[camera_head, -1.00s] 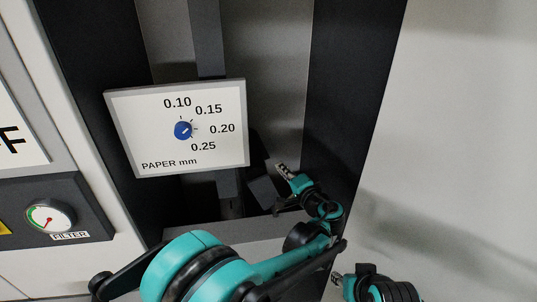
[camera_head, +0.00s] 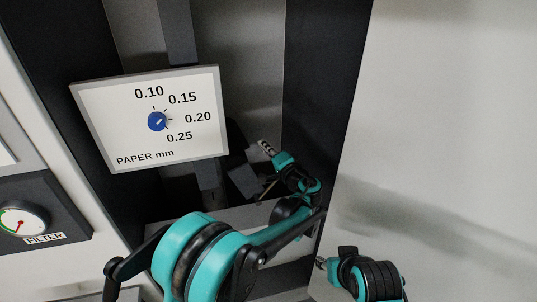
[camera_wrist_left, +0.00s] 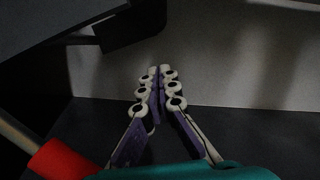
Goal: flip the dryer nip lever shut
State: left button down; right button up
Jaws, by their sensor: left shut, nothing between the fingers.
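A lever with a red grip (camera_wrist_left: 60,160) on a pale metal rod shows at the lower left of the left wrist view, beside my left gripper and apart from its fingers. In the head view a thin rod (camera_head: 268,188) shows just below my left gripper; it may be the same lever, and its red grip is not clear there. My left gripper (camera_head: 264,147) is inside the dark machine bay, its fingertips (camera_wrist_left: 160,70) together and empty. My right gripper (camera_head: 320,262) is small at the lower right, and its jaw opening is too small to read.
A paper thickness panel (camera_head: 200,145) with a blue knob (camera_head: 157,121) stands left of my left gripper. A dark block (camera_head: 243,181) sits behind the gripper. A filter gauge (camera_head: 22,222) is at the far left. A plain pale surface (camera_head: 440,120) fills the right.

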pick_arm(q)
jog(key=w+a+f+b, duration=0.1)
jog(key=w+a+b, duration=0.1)
jog(key=a, duration=0.3)
jog(key=shift+w+a+f, duration=0.2)
jog(key=shift+w+a, duration=0.15)
jog(key=shift+w, duration=0.2)
jog(key=shift+a, duration=0.15)
